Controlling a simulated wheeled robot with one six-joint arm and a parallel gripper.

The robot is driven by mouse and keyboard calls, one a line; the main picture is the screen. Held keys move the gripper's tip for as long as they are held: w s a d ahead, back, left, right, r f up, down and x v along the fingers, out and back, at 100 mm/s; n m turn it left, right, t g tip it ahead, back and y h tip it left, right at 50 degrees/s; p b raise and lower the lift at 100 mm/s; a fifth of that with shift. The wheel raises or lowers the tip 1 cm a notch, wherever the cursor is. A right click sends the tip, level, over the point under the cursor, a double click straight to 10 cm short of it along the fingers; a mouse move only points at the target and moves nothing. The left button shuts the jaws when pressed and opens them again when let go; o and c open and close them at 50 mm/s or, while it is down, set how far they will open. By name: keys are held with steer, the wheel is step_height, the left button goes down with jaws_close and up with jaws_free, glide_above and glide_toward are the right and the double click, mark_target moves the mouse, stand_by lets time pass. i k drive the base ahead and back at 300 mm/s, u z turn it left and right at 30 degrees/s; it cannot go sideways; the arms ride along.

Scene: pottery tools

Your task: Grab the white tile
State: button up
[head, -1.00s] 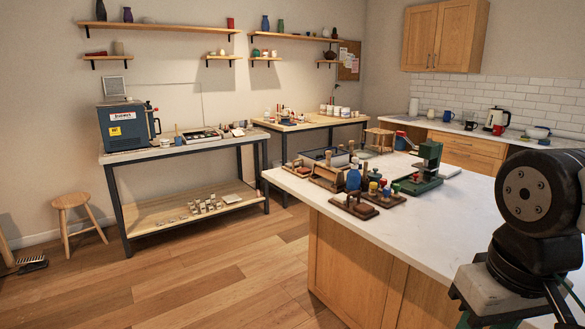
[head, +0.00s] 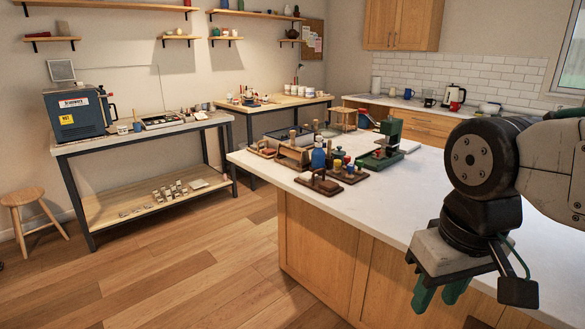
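I cannot tell for sure which thing is the white tile. Several small pale pieces (head: 170,192) stand on the lower shelf of the left workbench, too small to make out. A flat pale piece (head: 409,146) lies by the green press on the white counter. My gripper (head: 440,295) hangs at the right, in front of the counter's near side and far from both. Its two green fingers point down with a gap between them and nothing visible in it. Their upper ends are hidden by the gripper's body.
The white-topped counter (head: 350,210) holds a green press (head: 388,140), a blue bottle (head: 318,158) and wooden tool racks (head: 318,185). A blue kiln (head: 76,112) stands on the left workbench (head: 140,140). A stool (head: 27,197) stands at far left. The wooden floor (head: 190,270) between is clear.

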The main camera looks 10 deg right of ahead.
mark_target(306, 177)
steer(key=u, duration=0.45)
steer(key=k, duration=0.55)
steer(key=u, duration=0.7)
steer(key=i, duration=1.65)
steer(key=z, duration=0.75)
steer(key=i, duration=1.05)
steer(key=z, duration=1.4)
steer(key=i, duration=0.6)
steer(key=z, duration=0.5)
